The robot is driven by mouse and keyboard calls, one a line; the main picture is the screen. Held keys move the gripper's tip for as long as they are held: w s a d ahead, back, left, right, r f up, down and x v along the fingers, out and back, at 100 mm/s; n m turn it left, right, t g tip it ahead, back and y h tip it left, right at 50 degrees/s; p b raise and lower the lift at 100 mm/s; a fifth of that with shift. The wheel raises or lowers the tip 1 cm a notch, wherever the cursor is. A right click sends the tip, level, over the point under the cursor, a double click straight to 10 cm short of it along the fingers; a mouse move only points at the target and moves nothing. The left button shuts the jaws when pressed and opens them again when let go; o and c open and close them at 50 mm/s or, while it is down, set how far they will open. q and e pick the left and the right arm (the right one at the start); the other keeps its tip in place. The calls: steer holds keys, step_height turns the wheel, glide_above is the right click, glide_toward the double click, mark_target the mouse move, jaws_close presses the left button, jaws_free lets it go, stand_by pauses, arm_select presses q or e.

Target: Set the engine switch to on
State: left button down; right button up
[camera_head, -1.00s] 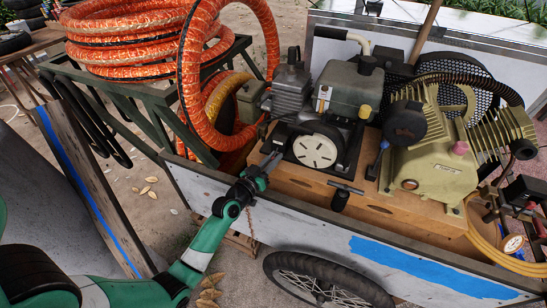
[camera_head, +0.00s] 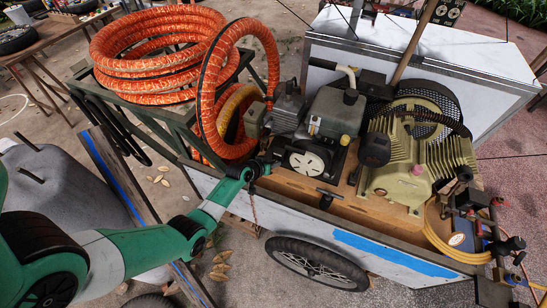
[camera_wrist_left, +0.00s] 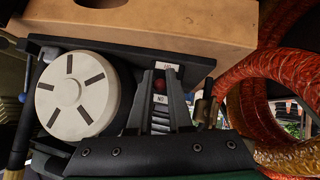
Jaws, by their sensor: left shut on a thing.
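The engine (camera_head: 335,112) stands on the wooden deck of the cart, with its round white recoil cover (camera_head: 306,160) facing me. My left gripper (camera_head: 265,163) is at the left side of that cover, against the engine's front. In the left wrist view, the left gripper (camera_wrist_left: 160,92) has its two dark fingers close together around the small red engine switch (camera_wrist_left: 160,85). A white label reading ON upside down (camera_wrist_left: 160,98) shows below the switch, and another label (camera_wrist_left: 166,66) is above it. The fingers partly hide the switch, so its exact position is unclear.
The white cover (camera_wrist_left: 77,95) is close beside the left gripper. Orange hose (camera_head: 150,50) is coiled on a rack, with a loop hanging near the arm. A tan compressor (camera_head: 405,165) is right of the engine. The cart's side wall (camera_head: 345,225) runs below.

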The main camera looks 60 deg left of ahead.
arm_select(q)
steer(key=shift+a+r+g+h+p, duration=0.1)
steer(key=shift+r+g+h+p, duration=0.2)
steer(key=shift+g+h+p, duration=0.25)
steer(key=shift+f, duration=0.1)
steer(key=c, duration=1.1)
jaws_free()
